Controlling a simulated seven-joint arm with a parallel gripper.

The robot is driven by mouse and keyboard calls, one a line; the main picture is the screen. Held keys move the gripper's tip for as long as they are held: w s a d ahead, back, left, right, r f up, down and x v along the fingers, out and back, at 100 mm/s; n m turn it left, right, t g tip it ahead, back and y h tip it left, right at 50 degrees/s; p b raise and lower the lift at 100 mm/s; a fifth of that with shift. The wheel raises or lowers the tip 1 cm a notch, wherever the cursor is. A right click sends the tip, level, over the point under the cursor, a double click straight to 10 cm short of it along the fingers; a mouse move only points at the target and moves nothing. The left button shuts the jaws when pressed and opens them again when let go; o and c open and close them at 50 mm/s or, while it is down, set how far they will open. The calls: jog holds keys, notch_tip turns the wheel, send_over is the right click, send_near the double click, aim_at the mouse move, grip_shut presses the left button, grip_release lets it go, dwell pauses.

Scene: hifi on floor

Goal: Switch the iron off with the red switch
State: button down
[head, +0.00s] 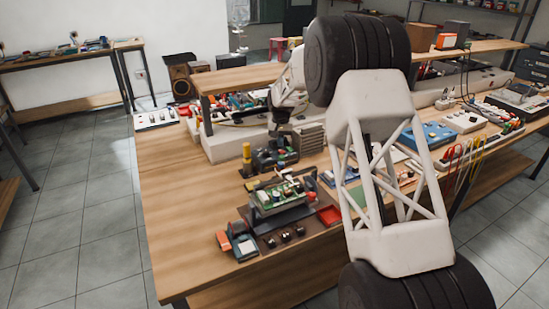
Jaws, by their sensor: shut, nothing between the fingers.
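My arm reaches over the wooden workbench (175,215) from the right front. The end of my arm, with my gripper (282,127), is small and dark above the back middle of the bench, near the raised shelf. Its fingers are shut and hold nothing that I can see. I cannot clearly pick out the iron or its red switch. A white panel with small dark and red spots (156,119) lies at the bench's far left corner. A blue box-like unit (434,134) stands right of my arm. I cannot tell whether either belongs to the iron.
A raised shelf (240,78) runs behind. Red and yellow leads (470,160) hang at the right. The bench's left front is bare.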

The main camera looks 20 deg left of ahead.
jog(key=shift+r, duration=2.25)
jog(key=shift+d+r, duration=0.15)
jog(key=s+d+r+m+t, duration=0.1)
jog(key=s+d+r, duration=0.75)
jog(key=d, duration=0.35)
jog(key=s+d+r, duration=0.8)
jog(key=d+r, duration=0.2)
jog(key=d, duration=0.2)
jog(key=s+d+r+m, duration=0.1)
jog(key=s+d+r, duration=0.3)
jog(key=s+d, duration=1.1)
jog(key=s+d+f, duration=0.2)
jog(key=s+d, duration=0.1)
jog(key=s, duration=0.7)
jog(key=s+d+f+t, duration=0.1)
jog(key=s+d+f, duration=0.1)
jog(key=s, duration=0.8)
jog(key=s+d+f+m, duration=0.1)
jog(key=s+d, duration=0.3)
jog(key=s, duration=0.6)
jog(key=shift+s+d+f+t, duration=0.15)
jog(key=shift+s+f+t, duration=0.2)
jog(key=shift+f, duration=0.35)
